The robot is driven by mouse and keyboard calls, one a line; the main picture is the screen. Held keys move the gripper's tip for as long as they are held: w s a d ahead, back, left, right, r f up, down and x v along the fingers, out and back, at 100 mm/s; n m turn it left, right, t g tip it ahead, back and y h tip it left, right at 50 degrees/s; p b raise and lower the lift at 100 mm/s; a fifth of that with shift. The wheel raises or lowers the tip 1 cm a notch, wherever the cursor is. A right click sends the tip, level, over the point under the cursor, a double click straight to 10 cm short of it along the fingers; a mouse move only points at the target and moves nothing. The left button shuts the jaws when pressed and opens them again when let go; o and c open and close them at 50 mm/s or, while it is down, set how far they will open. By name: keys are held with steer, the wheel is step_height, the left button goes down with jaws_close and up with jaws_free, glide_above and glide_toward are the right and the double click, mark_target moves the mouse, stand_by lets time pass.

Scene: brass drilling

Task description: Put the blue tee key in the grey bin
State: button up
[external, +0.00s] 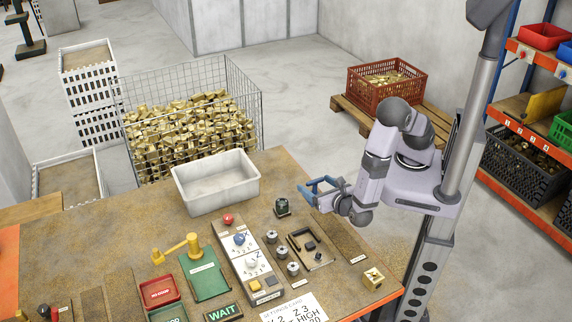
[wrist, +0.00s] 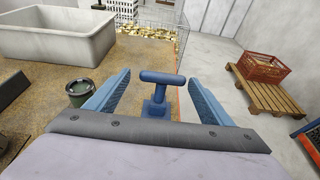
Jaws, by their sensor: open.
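The blue tee key (wrist: 160,82) shows in the wrist view, its crossbar lying across the gap between the two blue fingers and its stem below. My gripper (wrist: 161,73) is open, with a finger on each side of the key and visible gaps to both. In the external view my gripper (external: 318,190) is over the bench's far right edge; I cannot separate the key from the blue fingers there. The pale grey bin (external: 215,197) stands on the bench to the left of my gripper; it shows at the upper left of the wrist view (wrist: 62,45) and looks empty.
A dark green cup (external: 282,207) stands between the bin and my gripper. Dials, knobs and a dark-framed tray (external: 310,249) fill the near bench. A wire cage of brass pieces (external: 190,130) stands behind the bin. A red crate (external: 386,82) sits on a pallet.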

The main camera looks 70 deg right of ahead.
steer(key=shift+o, duration=0.4)
steer(key=shift+v, duration=1.1)
steer(key=shift+r, duration=0.15)
steer(key=shift+w+d+r, duration=0.2)
steer(key=shift+d+r, duration=0.15)
steer(key=shift+r, duration=0.2)
steer(key=shift+p+x, duration=0.5)
steer(key=shift+x, duration=0.95)
steer(key=shift+p+x, duration=0.75)
steer(key=shift+x, duration=1.4)
steer(key=shift+s+f, duration=0.1)
steer(key=shift+f, duration=0.1)
steer(key=shift+c, duration=0.3)
